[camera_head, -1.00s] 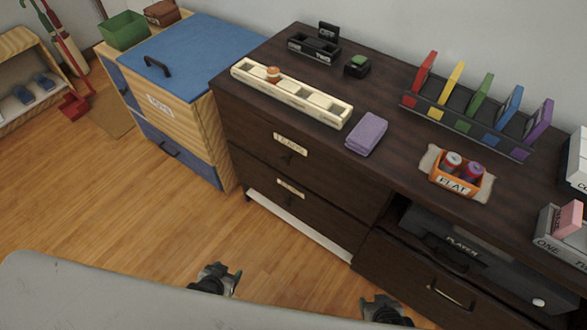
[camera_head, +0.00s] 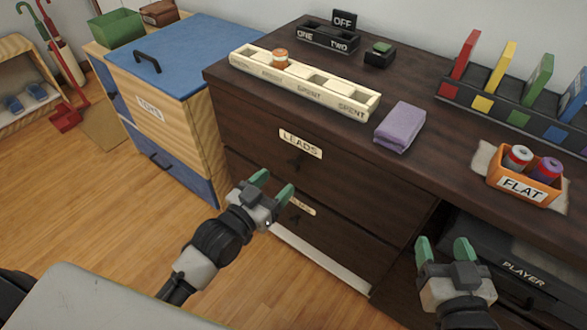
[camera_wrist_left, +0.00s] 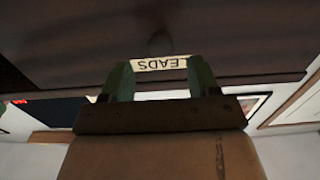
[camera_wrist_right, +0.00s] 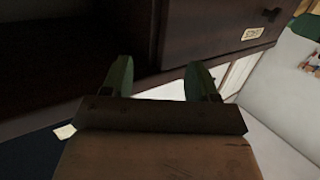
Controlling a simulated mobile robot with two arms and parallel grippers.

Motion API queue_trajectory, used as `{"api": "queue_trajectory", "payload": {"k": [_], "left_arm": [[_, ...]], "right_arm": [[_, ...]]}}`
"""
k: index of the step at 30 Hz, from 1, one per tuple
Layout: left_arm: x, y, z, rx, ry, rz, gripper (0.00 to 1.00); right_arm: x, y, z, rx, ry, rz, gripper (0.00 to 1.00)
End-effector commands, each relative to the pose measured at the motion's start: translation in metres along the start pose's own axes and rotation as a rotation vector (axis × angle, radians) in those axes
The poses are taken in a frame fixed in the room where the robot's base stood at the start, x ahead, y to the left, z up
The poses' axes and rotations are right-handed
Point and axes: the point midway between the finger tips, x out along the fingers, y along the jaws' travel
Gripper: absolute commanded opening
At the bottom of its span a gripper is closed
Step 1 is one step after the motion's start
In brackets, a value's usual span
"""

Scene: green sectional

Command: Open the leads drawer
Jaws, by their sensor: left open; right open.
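The leads drawer (camera_head: 262,148) is the upper drawer of the dark wooden cabinet and looks shut. Its cream label (camera_head: 301,144) reads LEADS, with a small dark knob (camera_head: 296,166) below it. My left gripper (camera_head: 272,184) is open and empty, in front of the cabinet and apart from it, just below and left of the knob in the head view. The LEADS label also shows upside down between its fingers in the left wrist view (camera_wrist_left: 159,63). My right gripper (camera_head: 444,248) is open and empty, in front of the cabinet's open shelf at the lower right.
A lower drawer with a partly hidden label (camera_head: 301,206) is under the leads drawer. A blue-topped TOYS chest (camera_head: 185,60) is at the left. Floor between is clear.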

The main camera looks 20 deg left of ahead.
Motion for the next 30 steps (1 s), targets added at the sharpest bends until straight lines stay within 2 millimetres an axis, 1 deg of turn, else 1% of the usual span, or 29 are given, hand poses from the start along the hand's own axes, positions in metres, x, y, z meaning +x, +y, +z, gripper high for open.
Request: {"api": "queue_trajectory", "payload": {"k": [1,3,6,10,15,23,24,25,30], "left_arm": [[0.012,0.000,0.001,-0.001,0.005,0.000,0.61],[0.025,0.000,0.002,-0.002,0.003,0.000,0.61],[0.042,0.000,0.001,-0.002,0.003,0.000,0.61],[0.057,0.000,0.001,0.000,0.002,0.000,0.61],[0.067,0.000,0.001,-0.001,-0.001,0.000,0.61],[0.068,0.000,0.001,0.000,-0.002,0.000,0.61],[0.068,0.000,0.001,0.000,-0.002,0.000,0.59],[0.068,0.000,0.001,0.000,-0.002,0.000,0.55],[0.068,0.000,0.001,0.000,-0.002,0.000,0.29]], "right_arm": [[0.002,-0.001,-0.004,0.001,0.054,-0.004,0.60],[0.003,-0.003,-0.014,0.002,0.132,-0.008,0.60],[0.002,-0.005,-0.027,0.004,0.231,-0.014,0.60],[0.000,-0.007,-0.039,0.007,0.330,-0.019,0.60],[-0.002,-0.009,-0.048,0.009,0.397,-0.023,0.60],[-0.003,-0.009,-0.050,0.009,0.408,-0.023,0.60],[-0.003,-0.009,-0.050,0.009,0.407,-0.023,0.60],[-0.003,-0.009,-0.050,0.009,0.407,-0.023,0.60],[-0.003,-0.009,-0.050,0.009,0.407,-0.023,0.60]]}}
